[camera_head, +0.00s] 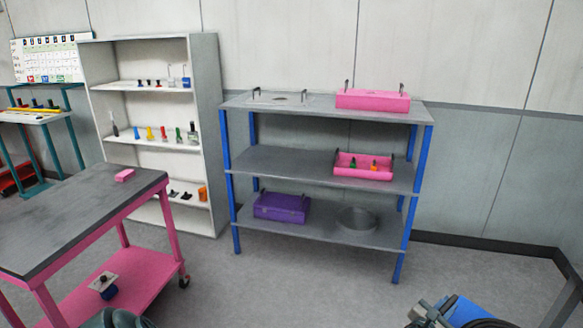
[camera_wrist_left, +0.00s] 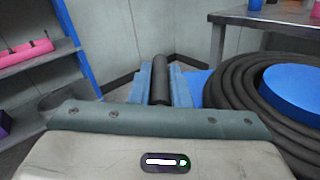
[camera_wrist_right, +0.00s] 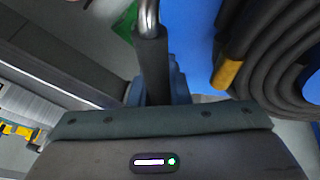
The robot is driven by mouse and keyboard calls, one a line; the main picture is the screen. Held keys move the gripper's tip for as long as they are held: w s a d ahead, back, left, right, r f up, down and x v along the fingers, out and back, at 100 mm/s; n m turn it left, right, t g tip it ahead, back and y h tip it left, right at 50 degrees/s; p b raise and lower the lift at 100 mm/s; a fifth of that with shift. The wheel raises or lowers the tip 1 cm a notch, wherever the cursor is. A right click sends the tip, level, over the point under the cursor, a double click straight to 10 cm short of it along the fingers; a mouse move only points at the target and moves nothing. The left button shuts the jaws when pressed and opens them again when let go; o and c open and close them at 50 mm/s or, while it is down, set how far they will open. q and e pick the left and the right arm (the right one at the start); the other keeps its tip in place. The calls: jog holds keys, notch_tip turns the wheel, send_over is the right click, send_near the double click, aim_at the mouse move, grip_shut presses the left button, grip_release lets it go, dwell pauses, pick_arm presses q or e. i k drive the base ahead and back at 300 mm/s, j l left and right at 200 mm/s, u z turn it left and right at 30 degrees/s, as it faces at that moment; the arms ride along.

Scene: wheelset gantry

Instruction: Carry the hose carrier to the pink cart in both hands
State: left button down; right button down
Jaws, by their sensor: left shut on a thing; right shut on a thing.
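The pink cart (camera_head: 57,226) stands at the left of the head view, with a dark grey top and a pink lower shelf. The blue hose carrier (camera_head: 468,312) shows only in part at the bottom right edge. My left gripper (camera_head: 432,311) is beside it there. In the left wrist view, that gripper is shut on the carrier's black handle grip (camera_wrist_left: 160,80), left of the coiled black hose (camera_wrist_left: 245,85). In the right wrist view, my right gripper (camera_wrist_right: 158,92) is shut on another black grip (camera_wrist_right: 152,60) on a metal bar. The hose's yellow end (camera_wrist_right: 226,73) is close by.
A small pink block (camera_head: 125,175) lies on the cart top, near its far end. A blue-legged shelf rack (camera_head: 270,160) with pink and purple boxes stands against the wall. A white shelf unit (camera_head: 207,130) stands behind the cart. Floor between cart and carrier is clear (camera_head: 290,295).

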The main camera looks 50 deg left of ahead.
aim_at(43, 221)
jog(key=i+j+u, duration=0.1)
jog(key=i+u, duration=0.2)
jog(key=u, duration=0.2)
jog(key=i+u, duration=0.35)
jog(key=u, duration=0.15)
jog(key=i+u, duration=0.3)
jog(key=i+l+u, duration=0.1)
jog(key=i+u, duration=0.2)
jog(key=i, duration=0.2)
jog(key=i+u, duration=0.15)
jog(key=u, duration=0.2)
jog(key=i+u, duration=0.15)
jog(key=u, duration=0.2)
jog(key=i+u, duration=0.1)
jog(key=u, duration=0.25)
jog(key=i+u, duration=0.1)
jog(key=u, duration=0.35)
jog(key=i+u, duration=0.15)
jog(key=u, duration=0.3)
